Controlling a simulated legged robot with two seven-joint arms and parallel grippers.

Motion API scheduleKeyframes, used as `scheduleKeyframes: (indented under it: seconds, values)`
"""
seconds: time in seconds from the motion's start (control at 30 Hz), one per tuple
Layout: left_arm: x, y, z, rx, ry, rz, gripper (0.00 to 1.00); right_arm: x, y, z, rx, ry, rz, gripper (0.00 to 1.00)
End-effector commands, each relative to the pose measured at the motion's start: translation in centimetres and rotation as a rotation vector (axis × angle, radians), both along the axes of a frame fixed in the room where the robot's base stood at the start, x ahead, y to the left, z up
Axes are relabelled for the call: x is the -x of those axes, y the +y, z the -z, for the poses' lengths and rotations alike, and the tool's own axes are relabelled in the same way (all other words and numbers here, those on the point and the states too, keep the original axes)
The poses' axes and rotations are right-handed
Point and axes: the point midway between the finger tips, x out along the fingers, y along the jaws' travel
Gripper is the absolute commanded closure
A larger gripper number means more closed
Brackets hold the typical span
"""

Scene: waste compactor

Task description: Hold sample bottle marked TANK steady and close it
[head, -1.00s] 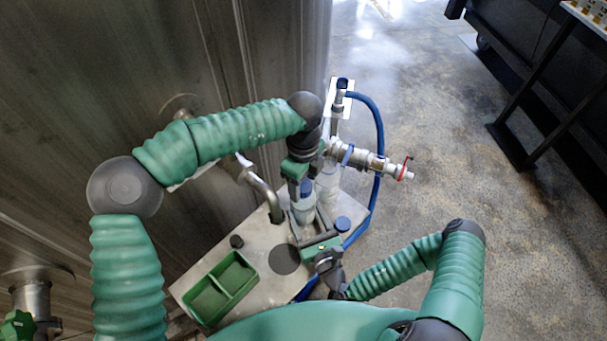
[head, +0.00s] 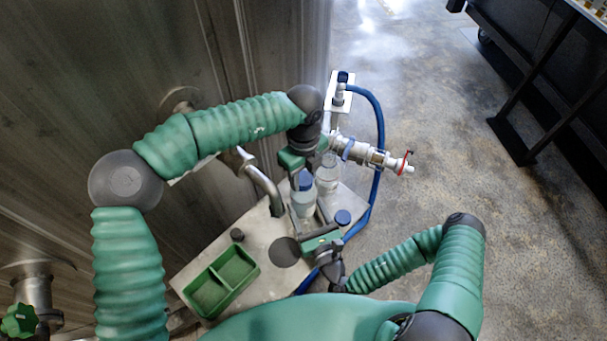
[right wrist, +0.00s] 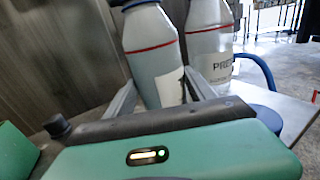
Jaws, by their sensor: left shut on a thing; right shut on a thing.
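A clear sample bottle with a red line (right wrist: 152,48) stands upright between the fingers of my right gripper (right wrist: 158,97); its label is mostly hidden, so I cannot read TANK. It also shows in the head view (head: 303,203). My right gripper (head: 311,218) is shut on its body from the near side. A blue cap (head: 305,181) is at the bottle's mouth; I cannot tell how tightly it sits. My left gripper (head: 301,171) is shut on the cap from above, its fingertips partly hidden.
A second bottle (right wrist: 212,40), its label starting "PRE", stands just behind to the right. Another blue cap (head: 343,217) lies on the metal plate (head: 262,225). A green two-part tray (head: 222,280) and a bent pipe (head: 264,185) are left. A valve (head: 370,157) and blue hose (head: 380,130) are right.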

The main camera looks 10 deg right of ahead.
Motion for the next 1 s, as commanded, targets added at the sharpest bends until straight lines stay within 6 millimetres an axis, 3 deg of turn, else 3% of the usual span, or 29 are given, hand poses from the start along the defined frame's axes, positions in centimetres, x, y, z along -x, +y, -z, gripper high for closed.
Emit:
scheduleKeyframes:
  seconds: [0.2,0.3,0.43,0.7,0.73,0.87,1.0]
  values:
    - [-0.22,-0.09,-0.02,0.005,-0.003,0.59,1.0,0.11,0.17,0.0,0.001,0.0,-0.005,1.0]
    - [-0.23,-0.12,-0.04,0.005,-0.003,0.78,1.0,0.11,0.18,0.01,0.001,0.001,-0.006,1.0]
    - [-0.26,-0.11,-0.05,0.003,-0.004,0.89,1.0,0.13,0.19,0.01,0.0,0.001,-0.006,1.0]
    - [-0.29,-0.1,-0.07,0.004,-0.005,0.896,1.0,0.16,0.23,0.01,0.0,0.001,-0.007,1.0]
    - [-0.3,-0.11,-0.07,0.004,-0.005,0.896,0.55,0.16,0.23,0.02,0.0,0.001,-0.007,1.0]
    - [-0.22,-0.1,-0.05,0.004,-0.003,0.896,0.38,0.12,0.18,0.02,0.0,0.001,-0.006,1.0]
    - [-0.16,-0.07,-0.02,0.003,0.0,0.896,0.37,0.09,0.13,0.03,0.0,0.001,-0.004,1.0]
